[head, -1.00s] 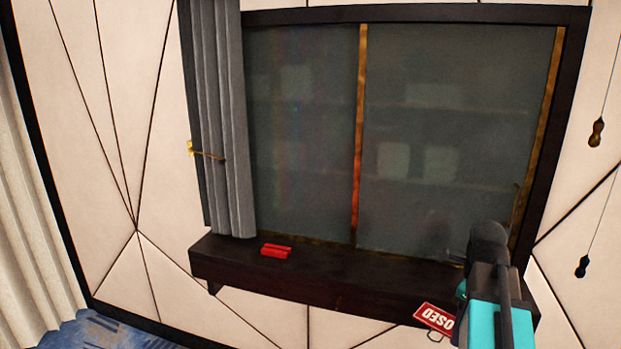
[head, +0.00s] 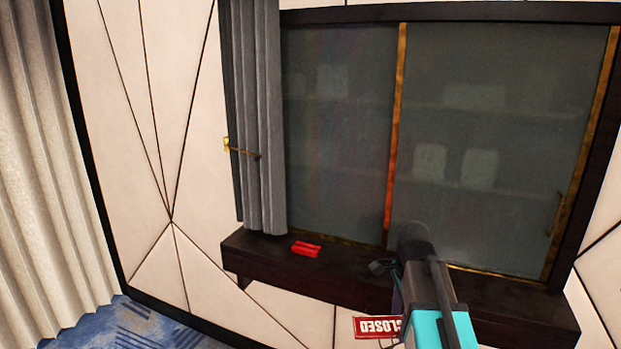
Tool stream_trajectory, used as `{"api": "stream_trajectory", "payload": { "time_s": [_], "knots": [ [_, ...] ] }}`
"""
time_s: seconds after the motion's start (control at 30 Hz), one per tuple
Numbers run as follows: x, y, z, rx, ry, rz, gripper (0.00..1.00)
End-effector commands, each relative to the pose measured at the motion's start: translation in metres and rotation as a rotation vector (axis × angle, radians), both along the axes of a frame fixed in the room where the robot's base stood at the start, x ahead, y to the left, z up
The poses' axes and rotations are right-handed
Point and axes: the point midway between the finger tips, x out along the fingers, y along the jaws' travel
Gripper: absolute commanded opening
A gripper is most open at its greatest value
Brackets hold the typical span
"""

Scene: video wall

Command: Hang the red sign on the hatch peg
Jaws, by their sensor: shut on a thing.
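The red sign (head: 378,327) with white letters reading CLOSED shows upside down at the bottom of the head view, below the hatch ledge's front edge. My gripper (head: 404,320) is shut on the sign at its right side; my arm hides the fingers and part of the sign. A thin brass peg (head: 242,151) with a dark tip sticks out at the left of the hatch, in front of the grey curtain. The sign is well to the right of this peg and lower, apart from it.
The dark hatch ledge (head: 330,276) runs under the glass hatch (head: 340,130). A small red object (head: 306,248) lies on the ledge's left part. The grey curtain (head: 262,110) hangs at the hatch's left side. The panelled wall left of it is clear.

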Motion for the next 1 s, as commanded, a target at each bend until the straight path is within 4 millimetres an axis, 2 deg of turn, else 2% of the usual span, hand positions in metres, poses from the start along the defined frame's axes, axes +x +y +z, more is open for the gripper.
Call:
{"api": "stream_trajectory", "payload": {
  "time_s": [0.1,0.33,0.7,1.0],
  "knots": [
    [0.01,0.027,-0.005,0.0,0.0,0.155,0.32],
    [0.022,0.057,-0.011,0.001,0.0,0.421,0.32],
    [0.038,0.061,-0.013,0.0,0.0,0.773,0.32],
    [0.043,0.06,-0.013,0.0,-0.001,1.012,0.32]
  ]
}}
